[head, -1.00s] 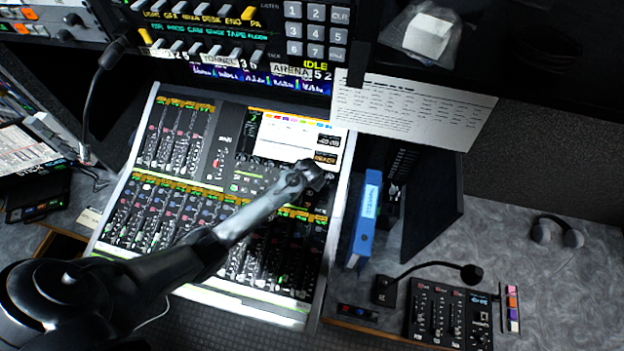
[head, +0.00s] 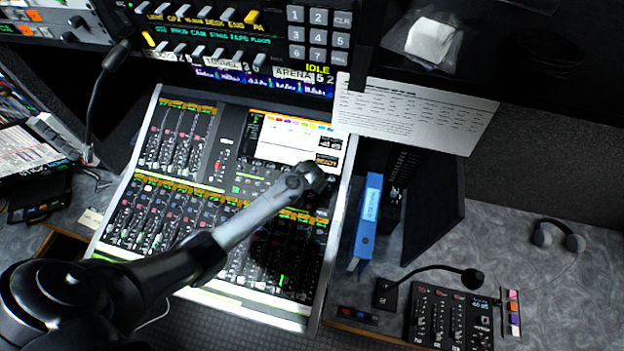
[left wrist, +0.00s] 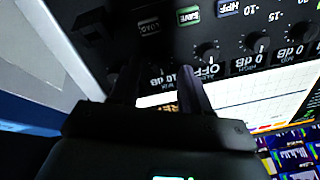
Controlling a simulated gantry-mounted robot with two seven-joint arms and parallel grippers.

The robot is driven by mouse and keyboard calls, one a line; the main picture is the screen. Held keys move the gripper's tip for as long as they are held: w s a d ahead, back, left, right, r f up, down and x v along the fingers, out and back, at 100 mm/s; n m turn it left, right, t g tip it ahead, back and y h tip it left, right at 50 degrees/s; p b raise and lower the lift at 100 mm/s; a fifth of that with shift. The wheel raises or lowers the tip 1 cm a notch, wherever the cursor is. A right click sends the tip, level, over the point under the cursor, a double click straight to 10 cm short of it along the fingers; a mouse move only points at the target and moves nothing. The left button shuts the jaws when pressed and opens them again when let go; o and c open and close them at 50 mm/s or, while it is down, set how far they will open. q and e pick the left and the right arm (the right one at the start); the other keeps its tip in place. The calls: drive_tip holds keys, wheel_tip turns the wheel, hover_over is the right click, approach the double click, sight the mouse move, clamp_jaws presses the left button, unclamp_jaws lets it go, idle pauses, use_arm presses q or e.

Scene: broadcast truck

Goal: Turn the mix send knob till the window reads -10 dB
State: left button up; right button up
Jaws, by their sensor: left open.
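The mixing console (head: 209,300) lies tilted below the rack, with its bright screen (head: 292,141) at upper right. My left gripper (head: 316,178) is over the console's right side, just below the screen. In the left wrist view my open left gripper (left wrist: 158,76) has its two dark fingers reaching to the knob panel (left wrist: 275,38), seen upside down. The spot between the fingers is dark, and I cannot clearly see the mix send knob. A small window (left wrist: 154,82) there is partly covered by the fingers and I cannot read it. A neighbouring window (left wrist: 208,70) reads OFF. My right gripper is not in view.
A blue binder (head: 366,222) stands right of the console. A gooseneck microphone (head: 470,279), a small fader box (head: 450,316) and headphones (head: 558,234) are on the desk at right. A paper sheet (head: 415,113) hangs above the binder.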

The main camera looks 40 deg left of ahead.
use_arm(q)
drive_tip(key=v, duration=0.9)
drive_tip(key=shift+s+r, duration=0.15)
drive_tip(key=shift+r, duration=0.1)
drive_tip(key=s+d+f+g+h+p, duration=0.1)
drive_tip(key=s+d+f+p, duration=0.15)
drive_tip(key=s, duration=0.65)
drive_tip(key=s+d+f+g+p, duration=0.1)
drive_tip(key=s+d+f+p, duration=0.15)
drive_tip(key=s, duration=0.65)
drive_tip(key=s+d+r+m+h+p, duration=0.1)
drive_tip(key=s+d+r+p, duration=0.15)
drive_tip(key=s+r, duration=0.2)
drive_tip(key=s+d+r+p, duration=0.1)
drive_tip(key=s+d+r, duration=0.25)
drive_tip(key=r, duration=0.25)
wheel_tip(320, 180, up, 11)
drive_tip(key=d+m+t, duration=0.1)
drive_tip(key=shift+s+f+t+h, duration=0.2)
drive_tip(key=shift+s+t+h, duration=0.1)
drive_tip(key=shift+s+h, duration=0.1)
